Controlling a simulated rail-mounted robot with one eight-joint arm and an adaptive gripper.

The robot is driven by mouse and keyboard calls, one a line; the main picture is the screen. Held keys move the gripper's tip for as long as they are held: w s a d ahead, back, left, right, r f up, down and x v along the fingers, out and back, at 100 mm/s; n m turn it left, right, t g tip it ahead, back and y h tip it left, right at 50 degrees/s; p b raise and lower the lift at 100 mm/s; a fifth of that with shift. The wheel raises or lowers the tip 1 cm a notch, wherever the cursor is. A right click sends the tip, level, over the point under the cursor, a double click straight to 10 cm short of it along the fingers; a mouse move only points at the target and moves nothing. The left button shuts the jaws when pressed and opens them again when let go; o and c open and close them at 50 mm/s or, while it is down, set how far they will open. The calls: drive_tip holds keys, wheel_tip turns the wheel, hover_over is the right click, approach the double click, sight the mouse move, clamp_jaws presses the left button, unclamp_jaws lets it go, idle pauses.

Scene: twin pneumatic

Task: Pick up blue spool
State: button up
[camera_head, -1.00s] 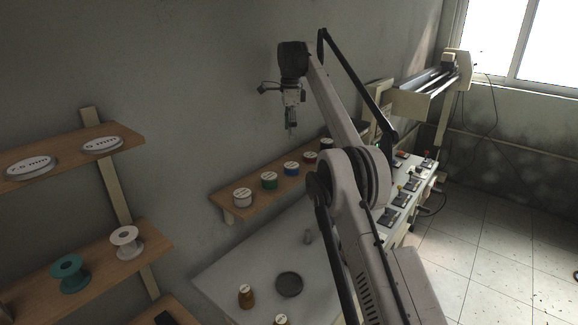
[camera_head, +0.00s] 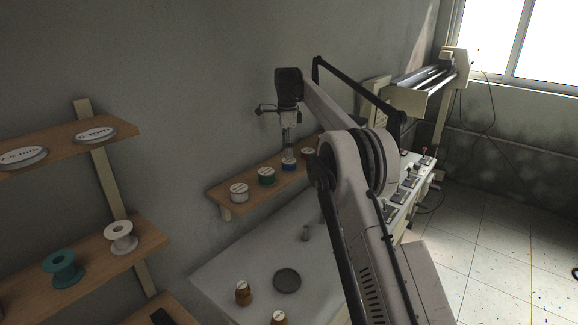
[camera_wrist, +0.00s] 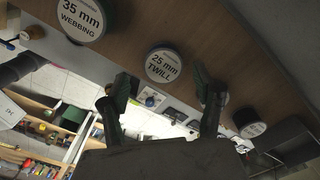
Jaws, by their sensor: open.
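A round spool top labelled 25 mm twill (camera_wrist: 164,65) lies between and just beyond the fingertips.
In the wrist view, a 35 mm webbing spool (camera_wrist: 80,18) and another labelled spool (camera_wrist: 250,124) flank the twill one. Below the shelf is a pale table (camera_head: 250,255) with a dark round dish (camera_head: 287,281).

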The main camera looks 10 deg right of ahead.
sight(289, 161)
drive_tip(key=f, duration=0.1)
drive_tip(key=f+p, duration=0.1)
drive_tip(key=f, duration=0.1)
drive_tip(key=shift+w+d+f, duration=0.15)
drive_tip(key=shift+d+f, duration=0.2)
drive_tip(key=shift+f, duration=0.75)
drive_tip(key=c, duration=1.3)
drive_tip(key=shift+o, duration=0.2)
drive_tip(key=shift+r, duration=0.1)
